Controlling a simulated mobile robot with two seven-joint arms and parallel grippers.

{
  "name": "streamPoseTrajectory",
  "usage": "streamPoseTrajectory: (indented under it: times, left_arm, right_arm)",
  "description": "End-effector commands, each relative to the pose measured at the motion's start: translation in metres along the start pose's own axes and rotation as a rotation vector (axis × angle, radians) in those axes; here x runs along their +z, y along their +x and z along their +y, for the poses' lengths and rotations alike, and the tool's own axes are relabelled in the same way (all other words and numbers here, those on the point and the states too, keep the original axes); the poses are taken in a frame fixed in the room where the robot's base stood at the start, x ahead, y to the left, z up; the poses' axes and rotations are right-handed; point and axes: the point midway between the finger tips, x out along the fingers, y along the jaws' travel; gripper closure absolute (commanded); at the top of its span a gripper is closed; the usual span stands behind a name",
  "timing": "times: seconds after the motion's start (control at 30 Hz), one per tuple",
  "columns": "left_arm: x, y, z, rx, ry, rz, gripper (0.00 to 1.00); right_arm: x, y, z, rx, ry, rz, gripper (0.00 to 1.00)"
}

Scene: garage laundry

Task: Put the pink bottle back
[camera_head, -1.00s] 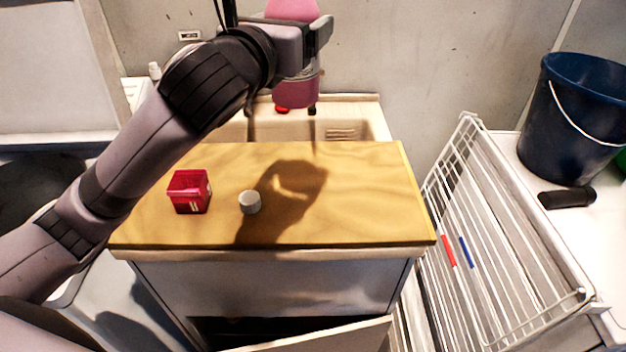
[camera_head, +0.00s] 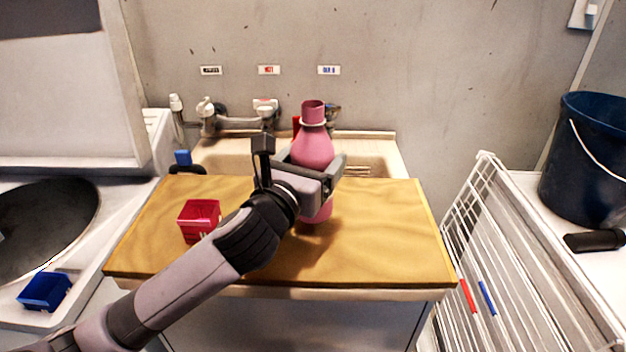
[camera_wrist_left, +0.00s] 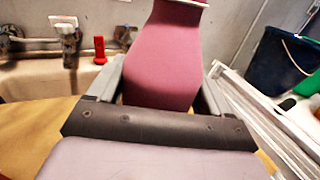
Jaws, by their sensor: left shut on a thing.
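The pink bottle (camera_head: 312,148) is upright at the middle of the wooden counter top (camera_head: 390,240). My left gripper (camera_head: 335,172) is shut around its body from the front left. The bottle's base is low over the board, partly behind the gripper; I cannot tell if it touches. In the left wrist view the bottle (camera_wrist_left: 163,60) fills the space between the two fingers. The white cap seen earlier on the board is hidden behind my arm. My right gripper is not in view.
A red box (camera_head: 199,218) stands on the board's left part. Behind are a sink (camera_head: 380,150), taps (camera_head: 235,122) and small wall labels (camera_head: 269,70). A white rack (camera_head: 480,240) and dark blue bucket (camera_head: 590,160) are right. A blue box (camera_head: 45,291) is left.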

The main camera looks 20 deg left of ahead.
Motion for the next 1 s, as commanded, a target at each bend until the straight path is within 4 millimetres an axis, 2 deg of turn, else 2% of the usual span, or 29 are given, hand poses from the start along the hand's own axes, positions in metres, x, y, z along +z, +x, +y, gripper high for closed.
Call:
streamPoseTrajectory:
  times: [0.1,0.2,0.6,0.63,0.67,0.7,1.0]
  left_arm:
    - [-0.021,0.000,0.000,0.000,-0.001,0.002,0.73]
    - [-0.032,0.000,-0.001,-0.001,-0.001,-0.001,0.73]
    - [-0.036,0.000,0.000,-0.001,0.000,-0.002,0.73]
    - [-0.038,0.000,0.000,0.000,0.000,0.003,0.14]
    - [-0.038,0.000,0.000,0.000,0.000,0.003,0.04]
    - [-0.038,0.000,0.000,0.000,0.000,0.003,0.00]
    - [-0.034,-0.001,0.000,-0.001,0.000,0.002,0.00]
  right_arm:
    - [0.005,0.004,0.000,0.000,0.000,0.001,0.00]
    - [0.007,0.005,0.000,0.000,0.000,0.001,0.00]
    - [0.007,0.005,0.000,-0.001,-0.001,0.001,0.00]
    - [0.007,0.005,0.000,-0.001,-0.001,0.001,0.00]
    - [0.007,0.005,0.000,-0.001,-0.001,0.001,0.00]
    - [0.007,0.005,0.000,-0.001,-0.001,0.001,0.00]
    - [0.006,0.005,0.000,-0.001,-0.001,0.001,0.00]
